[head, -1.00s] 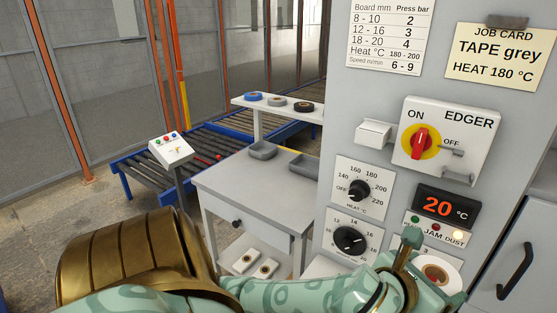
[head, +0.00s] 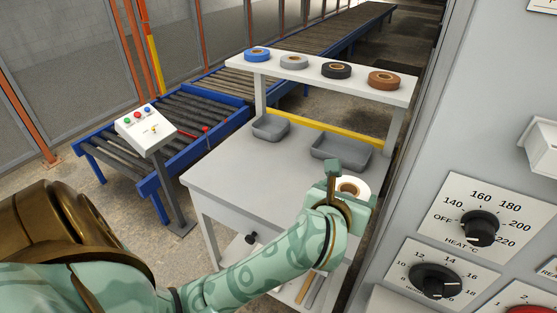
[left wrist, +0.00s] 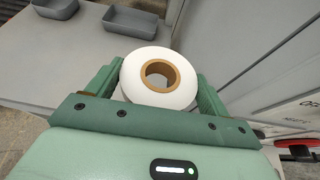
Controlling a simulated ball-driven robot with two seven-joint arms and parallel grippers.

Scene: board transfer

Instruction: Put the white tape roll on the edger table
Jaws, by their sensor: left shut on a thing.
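The white tape roll (left wrist: 137,78) has a brown core and sits between the two fingers of my left gripper (left wrist: 160,85) in the left wrist view. My left gripper (head: 350,188) is shut on the roll, which is partly hidden behind the fingers in the head view (head: 362,187). The roll is held over the right side of the grey edger table (head: 235,170); the gap beneath it cannot be judged. My right gripper is not in view.
Two grey trays (head: 270,128) (head: 340,155) stand at the table's back. A shelf (head: 315,68) behind holds blue, grey, black and brown rolls. The edger machine (head: 480,120) rises close on the right. The table's left and middle are clear.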

